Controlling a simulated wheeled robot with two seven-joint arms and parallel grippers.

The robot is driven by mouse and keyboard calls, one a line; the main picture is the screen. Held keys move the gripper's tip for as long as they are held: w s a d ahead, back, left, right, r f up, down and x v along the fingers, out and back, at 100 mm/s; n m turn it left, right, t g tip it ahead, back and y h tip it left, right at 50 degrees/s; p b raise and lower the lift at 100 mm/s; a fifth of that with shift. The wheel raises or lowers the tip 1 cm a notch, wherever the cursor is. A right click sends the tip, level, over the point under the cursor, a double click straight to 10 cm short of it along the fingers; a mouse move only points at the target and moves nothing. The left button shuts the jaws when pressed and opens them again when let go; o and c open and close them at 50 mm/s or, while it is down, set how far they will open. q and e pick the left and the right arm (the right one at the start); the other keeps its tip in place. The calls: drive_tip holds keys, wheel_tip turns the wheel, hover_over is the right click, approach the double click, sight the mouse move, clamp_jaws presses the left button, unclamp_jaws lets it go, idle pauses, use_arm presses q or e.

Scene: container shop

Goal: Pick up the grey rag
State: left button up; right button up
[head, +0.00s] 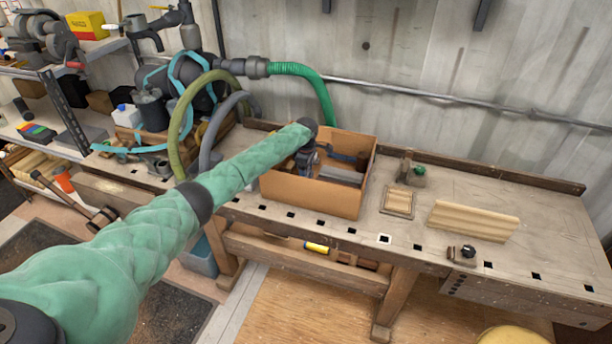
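My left arm reaches from the lower left to an open cardboard box (312,197) on the workbench. My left gripper (307,162) is dark and points down at the left part of the box opening. Its fingertips are small and partly hidden, so I cannot tell whether they are open or hold something. A grey flat-topped item (341,175) lies in the box to the right of the gripper. I cannot tell whether it is the grey rag. A dark blue item (345,158) lies behind it. My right gripper is out of view.
The wooden workbench (545,210) carries a small framed piece (397,202), a ridged wood block (473,220) and a small clamp (462,254) on the right. Hoses (300,70) and machinery crowd the left. The bench's far right is mostly clear.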

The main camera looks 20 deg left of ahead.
sight(308, 171)
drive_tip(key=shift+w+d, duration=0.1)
use_arm(q)
drive_tip(key=shift+r, duration=0.1)
drive_tip(key=shift+r, duration=0.25)
drive_tip(key=r+b, duration=0.2)
drive_tip(key=r, duration=0.1)
drive_tip(key=shift+s+d+r, duration=0.1)
drive_tip(key=shift+d+r, duration=0.1)
drive_tip(key=shift+d, duration=0.15)
drive_tip(key=s+d+r+b, duration=0.3)
drive_tip(key=d+r, duration=0.4)
drive_tip(key=d, duration=0.3)
drive_tip(key=shift+s+d, duration=0.2)
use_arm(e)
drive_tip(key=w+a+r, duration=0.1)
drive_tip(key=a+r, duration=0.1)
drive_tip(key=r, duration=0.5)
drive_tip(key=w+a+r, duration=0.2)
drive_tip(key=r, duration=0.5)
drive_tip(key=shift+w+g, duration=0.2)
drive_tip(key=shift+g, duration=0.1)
